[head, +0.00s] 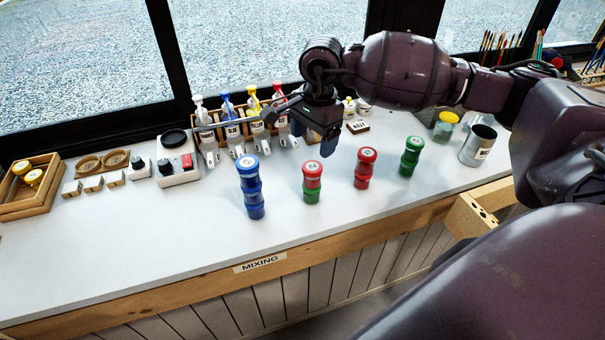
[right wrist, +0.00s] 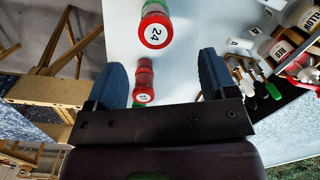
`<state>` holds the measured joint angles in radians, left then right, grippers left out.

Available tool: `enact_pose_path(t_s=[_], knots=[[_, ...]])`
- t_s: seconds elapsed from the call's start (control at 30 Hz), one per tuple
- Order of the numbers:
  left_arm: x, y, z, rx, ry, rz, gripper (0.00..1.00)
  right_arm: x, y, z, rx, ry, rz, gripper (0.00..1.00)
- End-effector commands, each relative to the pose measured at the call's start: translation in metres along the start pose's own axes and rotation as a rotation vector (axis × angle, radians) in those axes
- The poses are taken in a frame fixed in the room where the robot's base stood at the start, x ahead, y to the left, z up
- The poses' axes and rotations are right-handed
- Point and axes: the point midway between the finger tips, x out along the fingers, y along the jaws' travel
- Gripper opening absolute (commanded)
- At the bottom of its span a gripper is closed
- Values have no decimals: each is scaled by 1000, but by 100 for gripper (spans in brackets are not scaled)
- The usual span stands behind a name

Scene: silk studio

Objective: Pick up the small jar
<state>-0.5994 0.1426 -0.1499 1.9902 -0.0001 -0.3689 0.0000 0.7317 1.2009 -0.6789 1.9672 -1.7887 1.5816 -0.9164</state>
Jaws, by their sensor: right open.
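Several small lidded jars stand in a row of short stacks on the white counter in the head view: a blue stack (head: 252,190), a red-over-green stack (head: 312,184) with a lid marked 24, a red stack (head: 364,170) and a green stack (head: 410,158). I cannot tell which is the small jar meant. My right gripper (head: 314,136) is open and empty, above and behind the row. My left gripper is not shown.
Pump bottles (head: 232,130) stand in a wooden rack behind the jars. A metal can (head: 478,146) and a yellow-lidded jar (head: 445,126) are at the right. A scale (head: 178,170) and a wooden tray (head: 45,195) are at the left. The front counter strip is clear.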

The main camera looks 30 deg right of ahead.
Motion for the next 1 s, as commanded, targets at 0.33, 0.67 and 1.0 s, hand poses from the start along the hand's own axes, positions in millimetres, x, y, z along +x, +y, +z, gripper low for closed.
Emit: enact_pose_path(t_s=[0.33,0.67,1.0], knots=[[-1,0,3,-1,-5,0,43,24,9,-8,-80,41,54,78],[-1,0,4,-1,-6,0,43,56,10,-8,-79,41,50,78],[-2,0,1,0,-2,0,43,93,4,-1,-78,39,51,78]])
